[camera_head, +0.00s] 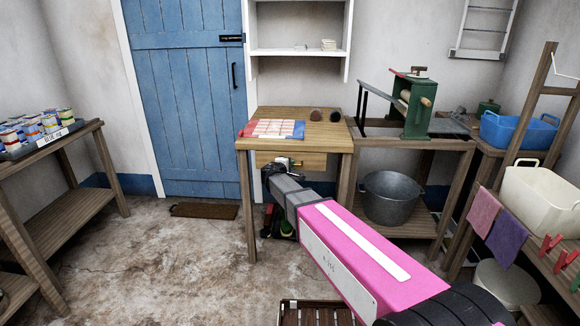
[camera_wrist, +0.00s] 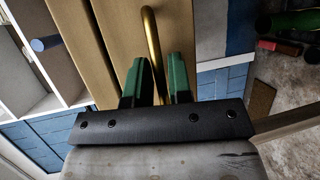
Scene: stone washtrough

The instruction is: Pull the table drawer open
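In the wrist view, the brass handle (camera_wrist: 150,30) is a curved bar on the tan drawer front (camera_wrist: 120,35). My gripper's two green fingers (camera_wrist: 157,80) stand apart on either side of the handle. A gap shows at the right finger.
A patterned board (camera_head: 272,128) and two dark round items (camera_head: 325,114) sit on the tabletop. A bench with a metal tub (camera_head: 390,197) stands close on the right. A slatted crate (camera_head: 315,313) is on the floor in front.

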